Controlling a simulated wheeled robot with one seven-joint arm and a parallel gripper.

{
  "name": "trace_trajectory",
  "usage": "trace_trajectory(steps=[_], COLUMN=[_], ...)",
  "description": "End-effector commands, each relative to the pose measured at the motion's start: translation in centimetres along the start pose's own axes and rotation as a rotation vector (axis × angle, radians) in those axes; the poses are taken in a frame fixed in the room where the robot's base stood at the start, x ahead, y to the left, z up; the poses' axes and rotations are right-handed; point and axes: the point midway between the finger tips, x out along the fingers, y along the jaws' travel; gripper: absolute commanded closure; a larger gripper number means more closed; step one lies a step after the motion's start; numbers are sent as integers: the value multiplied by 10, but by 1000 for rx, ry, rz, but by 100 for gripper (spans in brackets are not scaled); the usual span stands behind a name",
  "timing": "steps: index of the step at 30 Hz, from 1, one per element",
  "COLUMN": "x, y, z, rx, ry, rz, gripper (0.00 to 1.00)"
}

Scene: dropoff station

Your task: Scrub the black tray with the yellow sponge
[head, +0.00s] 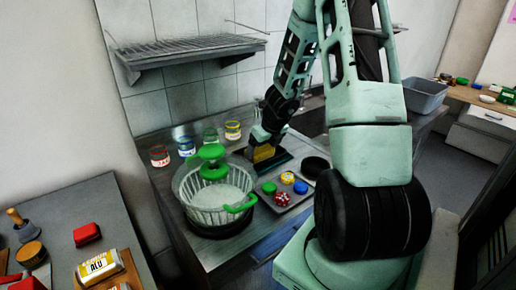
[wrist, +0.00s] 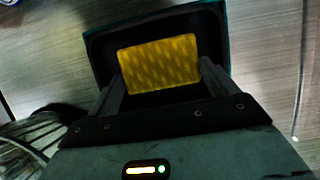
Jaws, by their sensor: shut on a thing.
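The yellow sponge (wrist: 160,62) is between the two fingers of my gripper (wrist: 160,78) in the wrist view. My gripper is shut on it. The black tray (wrist: 102,50), with a teal outer edge, lies under the sponge, and the sponge is over its inside. I cannot tell whether the sponge touches the tray floor. In the head view, the sponge (head: 264,153) hangs below my gripper (head: 263,142), and the dark tray (head: 281,164) shows partly beside it on the counter. The rest of the tray is hidden there.
Several jars (head: 186,147) line the back, below a wall rack (head: 185,52).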

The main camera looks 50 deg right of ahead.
Motion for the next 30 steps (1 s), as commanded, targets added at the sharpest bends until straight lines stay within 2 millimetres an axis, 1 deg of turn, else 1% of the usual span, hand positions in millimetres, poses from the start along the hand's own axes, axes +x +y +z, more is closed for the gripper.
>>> trace_trajectory(steps=[1,3,8,11,24,30], x=[0,0,0,0,-1,-2], y=[-5,-10,-12,-8,20,23], z=[-1,-1,-1,-1,0,0], rx=[4,3,2,1,0,0], ry=[3,3,2,2,0,0], rz=[-4,-5,-5,-4,-3,-3], gripper=[33,33,33,33,33,33])
